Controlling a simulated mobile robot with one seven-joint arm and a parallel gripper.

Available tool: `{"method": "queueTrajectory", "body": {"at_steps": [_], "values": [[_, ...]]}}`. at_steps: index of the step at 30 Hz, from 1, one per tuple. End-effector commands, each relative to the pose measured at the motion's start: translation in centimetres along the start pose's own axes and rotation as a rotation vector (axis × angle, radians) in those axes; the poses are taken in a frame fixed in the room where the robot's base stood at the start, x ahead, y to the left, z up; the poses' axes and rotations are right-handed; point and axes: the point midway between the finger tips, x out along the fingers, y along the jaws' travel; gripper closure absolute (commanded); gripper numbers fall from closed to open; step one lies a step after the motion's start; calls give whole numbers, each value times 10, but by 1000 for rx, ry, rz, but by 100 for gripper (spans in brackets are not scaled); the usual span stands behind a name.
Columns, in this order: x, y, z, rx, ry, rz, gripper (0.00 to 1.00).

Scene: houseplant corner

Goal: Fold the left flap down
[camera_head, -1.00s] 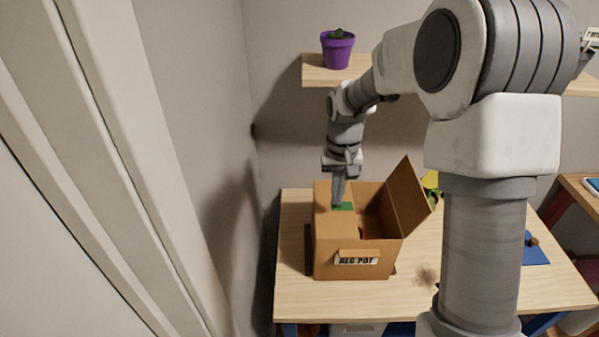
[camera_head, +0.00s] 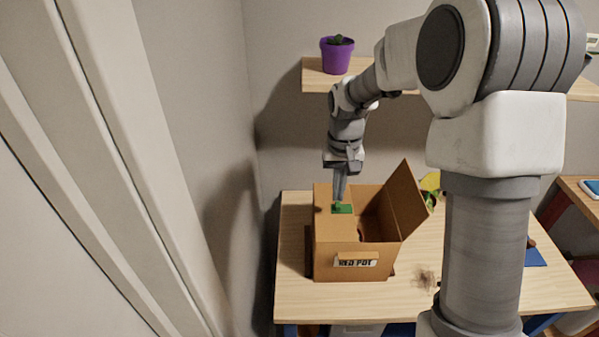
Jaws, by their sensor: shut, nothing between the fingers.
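A brown cardboard box (camera_head: 345,262) stands on the wooden table, with a label reading "RED POT" on its front. Its left flap (camera_head: 333,228) lies folded inward, nearly flat over the left part of the opening. A green patch (camera_head: 342,209) shows on or beside that flap near the fingertips. The right flap (camera_head: 405,202) stands up, tilted outward. My gripper (camera_head: 339,203) points down, shut and empty, with its tips at the left flap by the green patch. I cannot tell whether they touch. The box's inside is mostly hidden.
The table (camera_head: 440,245) has bare room right of the box, with a dark smudge on it. A yellow and green thing (camera_head: 430,187) is behind the right flap. A purple pot (camera_head: 337,55) stands on the wall shelf. The wall is close on the left.

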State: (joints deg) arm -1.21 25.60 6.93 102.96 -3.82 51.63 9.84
Motion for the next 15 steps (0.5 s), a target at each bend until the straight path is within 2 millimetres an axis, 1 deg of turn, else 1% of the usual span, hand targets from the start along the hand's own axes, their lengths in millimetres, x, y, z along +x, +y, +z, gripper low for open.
{"method": "queueTrajectory", "body": {"at_steps": [1,15], "values": [[-8,0,0,0,1,0,100],[-46,0,0,0,0,0,100]]}}
